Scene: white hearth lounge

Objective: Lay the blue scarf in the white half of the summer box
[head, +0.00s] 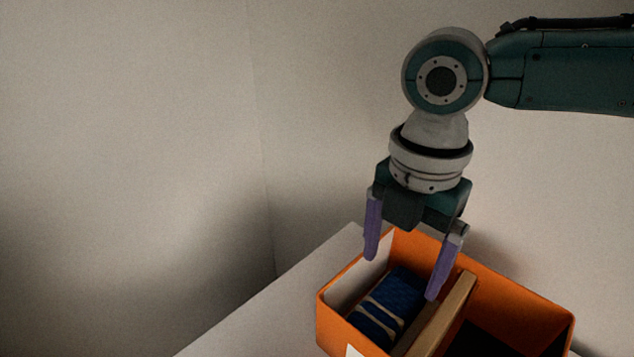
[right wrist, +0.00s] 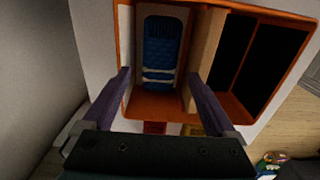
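The blue scarf (head: 392,302), a folded patterned bundle with pale bands, lies in the white-lined half (head: 357,278) of the orange summer box (head: 525,297). It also shows in the right wrist view (right wrist: 162,48), lengthwise between the box wall and the wooden divider (head: 449,312). My right gripper (head: 401,278) points down over this half. Its purple fingers are spread wide and hold nothing. In the right wrist view the fingers (right wrist: 160,76) stand apart, with the scarf showing beyond the gap. My left gripper is not in view.
The other half of the box (right wrist: 270,62) is dark and looks empty. The box stands on a pale surface (head: 265,318) near the wall corner. Small red (right wrist: 155,128) and yellow patches show by the box's near side. A blurred colourful item (right wrist: 270,164) is at lower right.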

